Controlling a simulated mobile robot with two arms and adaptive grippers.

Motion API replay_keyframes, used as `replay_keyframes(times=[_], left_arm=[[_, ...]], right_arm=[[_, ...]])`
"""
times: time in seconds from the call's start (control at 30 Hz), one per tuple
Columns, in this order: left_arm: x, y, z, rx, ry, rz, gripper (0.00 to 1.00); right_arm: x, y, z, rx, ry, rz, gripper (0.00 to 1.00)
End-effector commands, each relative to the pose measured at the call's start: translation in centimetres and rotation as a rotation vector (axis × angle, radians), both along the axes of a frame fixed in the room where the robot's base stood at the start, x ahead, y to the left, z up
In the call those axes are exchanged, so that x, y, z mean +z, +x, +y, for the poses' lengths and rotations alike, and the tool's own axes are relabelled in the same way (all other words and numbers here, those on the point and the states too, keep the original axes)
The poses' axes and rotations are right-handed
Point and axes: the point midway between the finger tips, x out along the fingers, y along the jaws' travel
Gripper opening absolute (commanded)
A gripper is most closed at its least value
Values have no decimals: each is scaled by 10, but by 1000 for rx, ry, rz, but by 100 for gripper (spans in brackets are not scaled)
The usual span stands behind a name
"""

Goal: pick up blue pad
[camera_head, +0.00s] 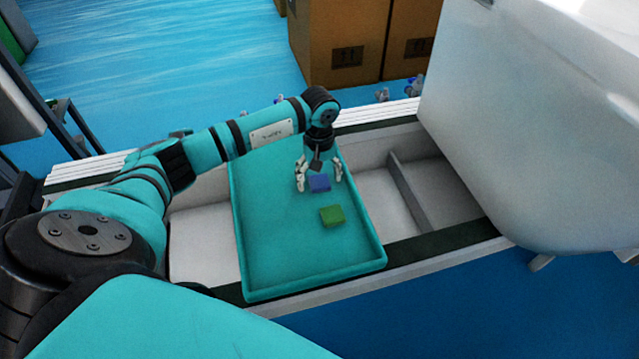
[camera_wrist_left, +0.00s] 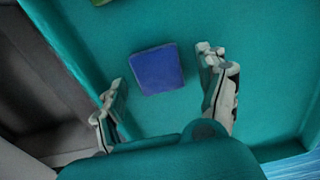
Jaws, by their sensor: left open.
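The blue pad (camera_head: 320,183) is a small flat square lying in the teal tray (camera_head: 265,273). It also shows in the left wrist view (camera_wrist_left: 157,70), a little beyond and between the fingertips. My left gripper (camera_head: 319,182) is open and empty, pointing down over the pad with one finger to each side. In the left wrist view the open fingers (camera_wrist_left: 160,68) show no contact with the pad. A green pad (camera_head: 332,216) lies in the tray nearer the front, and its edge shows at the top of the left wrist view (camera_wrist_left: 101,2). My right gripper is not in view.
The tray sits across a white line frame with dark rails (camera_head: 440,243). A large white toilet body (camera_head: 540,120) stands close at the right. Cardboard boxes (camera_head: 345,45) stand on the blue floor behind. The tray's front half is mostly clear.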

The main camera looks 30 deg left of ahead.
Motion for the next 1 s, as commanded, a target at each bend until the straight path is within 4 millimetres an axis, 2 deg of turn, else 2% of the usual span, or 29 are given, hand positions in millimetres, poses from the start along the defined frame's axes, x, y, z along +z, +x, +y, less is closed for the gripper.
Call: replay_keyframes(times=[0.23,0.5,0.57,0.87,1.0], left_arm=[[-2,1,0,-1,-1,-2,75],[-1,0,0,0,0,-1,41],[-1,0,0,0,-1,-2,35],[-1,1,0,0,-1,-2,35],[6,1,0,0,-1,-2,35]], right_arm=[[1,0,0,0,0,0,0],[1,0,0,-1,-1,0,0],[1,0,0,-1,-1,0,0],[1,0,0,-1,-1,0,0],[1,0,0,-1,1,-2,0]])
